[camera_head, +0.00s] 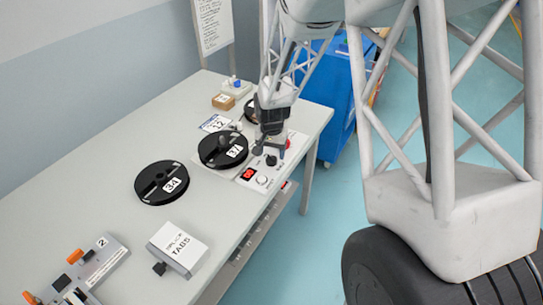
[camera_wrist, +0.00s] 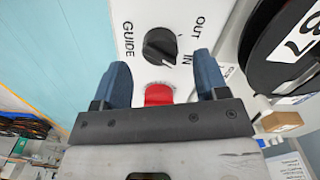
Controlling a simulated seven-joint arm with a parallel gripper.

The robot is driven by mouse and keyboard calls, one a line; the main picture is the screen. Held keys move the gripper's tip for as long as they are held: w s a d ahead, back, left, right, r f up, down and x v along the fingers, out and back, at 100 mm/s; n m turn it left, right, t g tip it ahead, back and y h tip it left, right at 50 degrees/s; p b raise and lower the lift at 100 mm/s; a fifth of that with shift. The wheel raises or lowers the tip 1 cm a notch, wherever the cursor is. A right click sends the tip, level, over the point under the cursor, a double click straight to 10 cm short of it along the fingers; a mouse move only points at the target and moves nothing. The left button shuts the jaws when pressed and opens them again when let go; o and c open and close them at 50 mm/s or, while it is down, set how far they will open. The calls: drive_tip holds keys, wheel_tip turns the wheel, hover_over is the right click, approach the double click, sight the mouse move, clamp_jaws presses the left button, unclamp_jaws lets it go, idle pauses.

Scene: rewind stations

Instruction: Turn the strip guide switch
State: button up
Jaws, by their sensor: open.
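The strip guide switch (camera_wrist: 160,46) is a round black knob on a white panel, labelled GUIDE, OUT and IN. A small light mark shows near its edge on the OUT/IN side; I cannot tell exactly which setting it marks. My gripper (camera_wrist: 160,68) is open and empty. Its two blue fingers stand apart, with their tips just short of the knob in the wrist view. In the head view, my gripper (camera_head: 272,148) is over the control panel (camera_head: 246,181) at the table's right edge.
A black reel marked 37 (camera_head: 213,158) sits beside the panel, and a reel marked 34 (camera_head: 148,188) lies nearer. A tabs box (camera_head: 167,243) and a clamp device (camera_head: 108,263) are in front. A blue cabinet (camera_head: 330,85) stands behind the table (camera_head: 115,150).

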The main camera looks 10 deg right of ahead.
sight(272, 158)
wheel_tip(272, 158, up, 4)
drive_tip(key=shift+r, duration=0.35)
idle(0.4)
drive_tip(key=shift+s+r, duration=0.25)
drive_tip(key=shift+r, duration=0.1)
drive_tip(key=s+r+n+t, duration=0.1)
drive_tip(key=s+r+n, duration=0.2)
drive_tip(key=s+r, duration=1.25)
drive_tip(key=s+r+n, duration=0.1)
drive_tip(key=s+r, duration=0.1)
drive_tip(key=s, duration=0.7)
drive_tip(key=s+r+n+t, duration=0.1)
drive_tip(key=s+r, duration=0.2)
drive_tip(key=s, duration=0.5)
drive_tip(key=shift+s+d+n+t, duration=0.3)
drive_tip(key=shift+s, duration=0.05)
